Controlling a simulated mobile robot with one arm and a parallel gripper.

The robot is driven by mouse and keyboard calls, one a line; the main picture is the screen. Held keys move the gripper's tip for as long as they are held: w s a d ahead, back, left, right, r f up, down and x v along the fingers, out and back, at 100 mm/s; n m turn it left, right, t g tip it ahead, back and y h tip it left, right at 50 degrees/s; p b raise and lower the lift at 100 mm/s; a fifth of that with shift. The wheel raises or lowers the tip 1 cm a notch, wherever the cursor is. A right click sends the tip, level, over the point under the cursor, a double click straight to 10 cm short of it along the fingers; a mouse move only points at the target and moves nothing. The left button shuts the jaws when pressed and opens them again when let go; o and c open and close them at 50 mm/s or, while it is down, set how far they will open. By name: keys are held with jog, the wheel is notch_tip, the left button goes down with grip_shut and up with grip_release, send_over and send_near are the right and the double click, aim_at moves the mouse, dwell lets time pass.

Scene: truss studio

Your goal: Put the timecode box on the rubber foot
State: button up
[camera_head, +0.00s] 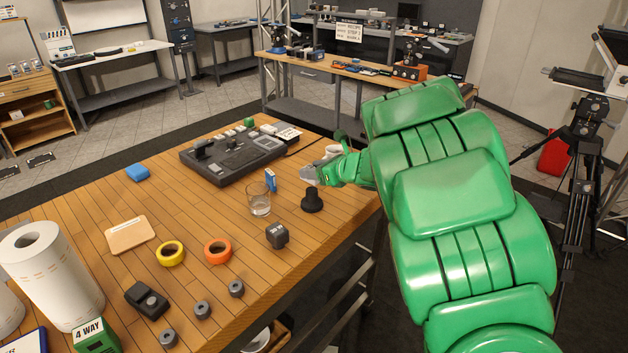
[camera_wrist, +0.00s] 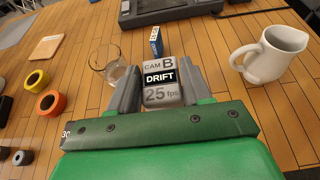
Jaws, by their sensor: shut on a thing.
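My gripper (camera_wrist: 150,90) is shut on the timecode box (camera_wrist: 162,93), a small grey box with a label reading CAM B DRIFT 25 fps, held between both fingers. In the head view my gripper (camera_head: 312,174) is above the bench's right part, partly hidden by my green arm. A black round piece with a flared base, which looks like the rubber foot (camera_head: 312,202), stands upright on the bench just below my gripper in the picture. The box is apart from it. I cannot make out the foot in the wrist view.
A glass (camera_head: 260,200), a blue box (camera_head: 270,180) and a dark cube (camera_head: 277,236) stand left of the foot. A white pitcher (camera_wrist: 268,56) stands to the right in the wrist view. Tape rolls (camera_head: 218,250) and a black console (camera_head: 230,155) lie farther off.

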jog(key=shift+w+f, duration=0.5)
jog(key=shift+f, duration=1.55)
jog(key=o, duration=1.1)
jog(key=shift+f, duration=0.1)
jog(key=shift+s+r, duration=0.1)
jog(key=shift+r, duration=0.1)
jog(key=v, duration=1.1)
jog(key=shift+s+d, duration=0.3)
jog(key=shift+d, duration=0.05)
